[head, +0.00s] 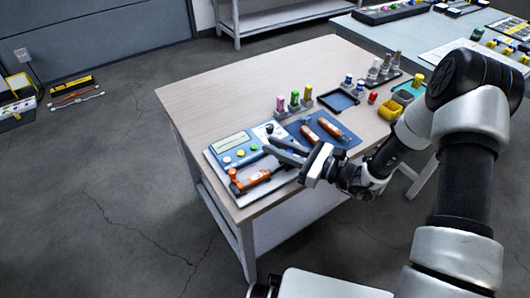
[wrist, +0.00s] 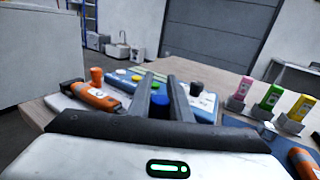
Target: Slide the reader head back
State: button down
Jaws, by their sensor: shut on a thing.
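A device (head: 214,163) with a blue panel, a small screen and coloured buttons lies at the near left corner of the table. An orange and black part (head: 250,180) lies along its front edge; an orange part with a round orange knob also shows at left in the wrist view (wrist: 100,98). I cannot tell for sure which piece is the reader head. My gripper (head: 268,145) reaches low over the device from the right. In the wrist view its dark fingers (wrist: 160,82) stand on either side of a blue knob (wrist: 160,106), shut on it. The knob's lower part is hidden.
A blue mat (head: 346,143) with orange tools lies right of the device. Pink, green and yellow bottles (head: 294,99) stand in holders behind it. The table's left rear (head: 210,95) is clear.

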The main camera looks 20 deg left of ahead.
jog(key=shift+w+d, duration=0.85)
jog(key=shift+w, duration=0.15)
jog(key=c, duration=1.6)
grip_release()
jog(key=shift+d, duration=0.1)
jog(key=p+v, duration=0.2)
jog(key=v, duration=1.5)
jog(key=shift+s+d, duration=0.1)
jog(key=shift+s, duration=0.05)
